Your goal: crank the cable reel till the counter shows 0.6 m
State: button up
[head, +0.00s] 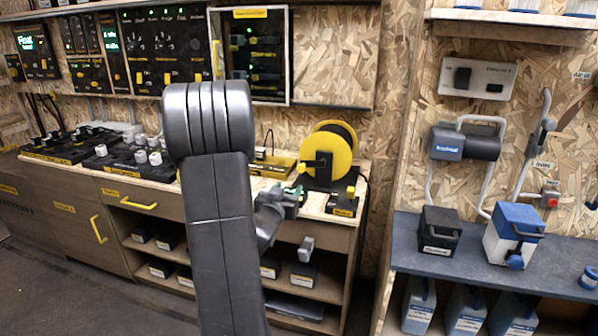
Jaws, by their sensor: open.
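The cable reel (343,137) has yellow flanges and a dark drum, and stands on a black base at the right end of the wooden bench. A small black box (343,206) with a yellow label sits at the front of the reel's base; I cannot read any counter figure. My gripper (292,194) is open in front of the reel, near the bench's front edge and left of the small box. It appears apart from the reel. My arm hides part of the bench to the left.
A yellow box (272,165) lies on the bench left of the reel. A wooden wall panel edge (401,150) rises on the right, beside a blue shelf (415,231) with a black box (438,232) and a blue-white container (513,236). Drawers and open shelves are below the bench.

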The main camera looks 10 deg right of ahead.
aim_at(301, 170)
jog(key=x, duration=1.1)
jog(key=shift+w+d, duration=0.25)
jog(key=shift+d, duration=0.05)
grip_shut()
